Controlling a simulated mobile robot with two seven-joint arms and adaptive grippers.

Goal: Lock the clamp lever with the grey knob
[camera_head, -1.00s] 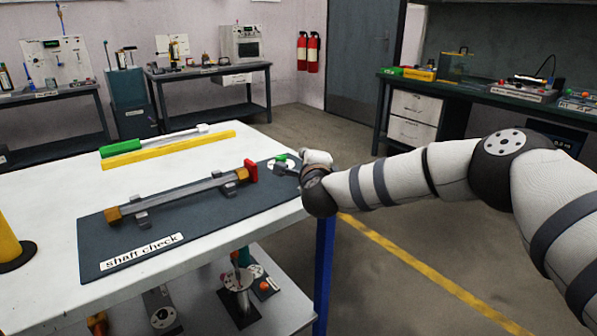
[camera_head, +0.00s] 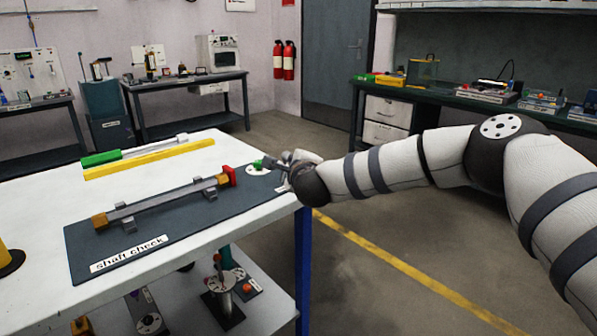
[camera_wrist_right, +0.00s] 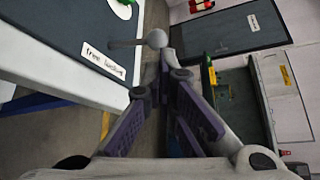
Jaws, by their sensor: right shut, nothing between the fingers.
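In the right wrist view a grey ball knob (camera_wrist_right: 157,39) sits at the end of a short grey lever (camera_wrist_right: 124,44). The lever sticks out from the dark mat, past the table edge. My right gripper (camera_wrist_right: 165,62) has its purple-padded fingers shut with nothing between them; the tips are just short of the knob in that picture. I cannot tell whether they touch it. In the head view my right gripper (camera_head: 284,164) is at the right end of the mat, beside a green part (camera_head: 257,164) on a white disc; the knob is not clear there. My left gripper is not in view.
The dark mat (camera_head: 172,222) lies on the white table (camera_head: 45,197) and carries a grey shaft (camera_head: 160,203) on two supports. A red block (camera_head: 230,175) stands at the shaft's right end. The floor right of the table is open.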

